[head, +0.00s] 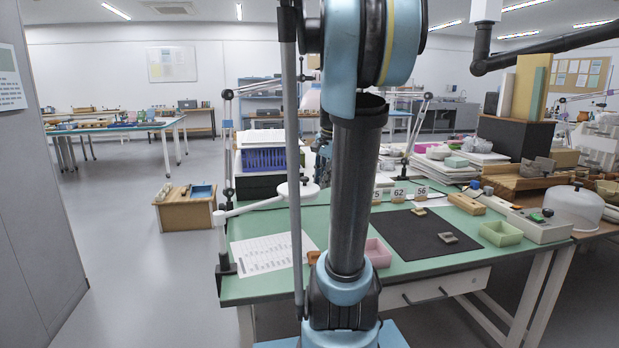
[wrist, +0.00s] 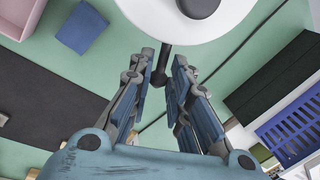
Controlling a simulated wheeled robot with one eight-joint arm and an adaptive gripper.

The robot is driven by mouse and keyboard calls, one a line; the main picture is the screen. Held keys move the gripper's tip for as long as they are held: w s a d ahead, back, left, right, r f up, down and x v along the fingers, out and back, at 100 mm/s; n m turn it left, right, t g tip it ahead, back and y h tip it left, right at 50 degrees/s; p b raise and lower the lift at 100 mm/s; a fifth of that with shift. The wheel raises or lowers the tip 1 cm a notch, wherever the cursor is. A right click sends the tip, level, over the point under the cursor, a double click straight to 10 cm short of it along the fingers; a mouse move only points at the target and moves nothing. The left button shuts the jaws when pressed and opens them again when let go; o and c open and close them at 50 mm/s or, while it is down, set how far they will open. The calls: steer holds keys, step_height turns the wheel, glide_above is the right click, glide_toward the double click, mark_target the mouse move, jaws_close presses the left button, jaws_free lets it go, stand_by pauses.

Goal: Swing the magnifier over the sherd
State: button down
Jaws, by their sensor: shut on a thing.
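The magnifier has a white jointed arm (head: 258,205) at the table's left edge and a round white head (head: 298,190), partly hidden behind my arm and column. In the wrist view, the white head (wrist: 165,20) fills the top, with a dark knob on it. My gripper (wrist: 163,64) is closed around the short dark handle at the head's rim. In the head view my gripper is hidden behind my arm. A grey-brown sherd (head: 448,238) lies on the black mat (head: 408,243), right of the magnifier. A smaller tan piece (head: 418,211) lies at the mat's back edge.
A pink tray (head: 378,253) stands at the mat's left, a green tray (head: 500,233) at its right. A printed sheet (head: 262,258) lies at the table's left. A blue crate (head: 264,159) stands at the back left. Number cards (head: 398,195) stand behind the mat.

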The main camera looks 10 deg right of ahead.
steer(key=s+d+m, duration=0.2)
steer(key=s+m, duration=0.1)
steer(key=s, duration=0.6)
steer(key=s+d+m+h, duration=0.1)
steer(key=s+d+m, duration=0.1)
steer(key=s, duration=0.7)
steer(key=shift+d+m, duration=0.15)
steer(key=shift+m, duration=0.25)
steer(key=shift+s, duration=0.1)
steer(key=c, duration=1.7)
jaws_free()
steer(key=shift+r, duration=0.1)
step_height(320, 180, up, 12)
steer(key=s, duration=0.2)
steer(key=shift+f, duration=0.2)
